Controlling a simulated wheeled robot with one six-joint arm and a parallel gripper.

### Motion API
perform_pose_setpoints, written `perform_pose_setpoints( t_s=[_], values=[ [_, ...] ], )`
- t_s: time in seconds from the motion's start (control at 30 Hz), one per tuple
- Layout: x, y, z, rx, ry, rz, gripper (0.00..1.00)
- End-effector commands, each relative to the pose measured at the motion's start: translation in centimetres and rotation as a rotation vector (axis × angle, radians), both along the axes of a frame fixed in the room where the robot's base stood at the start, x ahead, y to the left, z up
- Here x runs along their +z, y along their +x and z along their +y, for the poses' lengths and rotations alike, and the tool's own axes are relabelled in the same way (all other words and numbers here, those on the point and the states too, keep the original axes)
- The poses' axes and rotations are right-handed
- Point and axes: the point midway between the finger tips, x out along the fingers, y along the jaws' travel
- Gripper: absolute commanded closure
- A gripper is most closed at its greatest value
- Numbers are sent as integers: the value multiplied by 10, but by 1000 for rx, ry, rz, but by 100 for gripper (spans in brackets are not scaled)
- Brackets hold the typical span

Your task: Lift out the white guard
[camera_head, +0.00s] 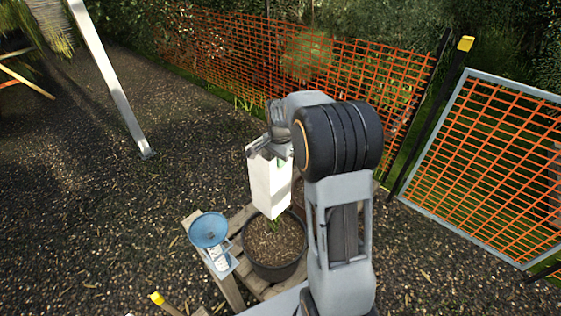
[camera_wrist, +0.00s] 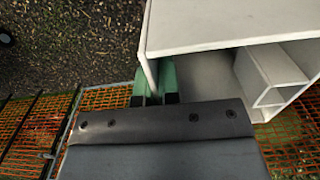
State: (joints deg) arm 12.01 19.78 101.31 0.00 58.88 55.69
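The white guard (camera_head: 270,188) is a tall, hollow white sleeve. In the head view it stands over the black plant pot (camera_head: 275,270), slightly tilted, its lower end near the green shoots and soil. I cannot tell whether it touches the soil. My gripper (camera_head: 270,150) is at the guard's top edge. In the wrist view the green finger pads of my gripper (camera_wrist: 154,84) are close together on one wall of the white guard (camera_wrist: 225,25), and the gripper looks shut on it. The fingertips are partly hidden.
The pot stands on a wooden slatted stand (camera_head: 233,290). A blue round dish (camera_head: 208,230) is at its left corner, beside a small labelled item (camera_head: 218,260). Orange mesh fencing (camera_head: 350,70) runs behind, with a grey-framed mesh panel (camera_head: 490,170) at right.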

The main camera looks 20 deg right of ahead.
Motion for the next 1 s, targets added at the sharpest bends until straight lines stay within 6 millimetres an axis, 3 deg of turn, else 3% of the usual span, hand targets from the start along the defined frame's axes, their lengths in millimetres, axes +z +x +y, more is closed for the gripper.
perform_pose_setpoints(
  t_s=[1.0],
  values=[
    [90,0,0,0,0,0,100]
  ],
)
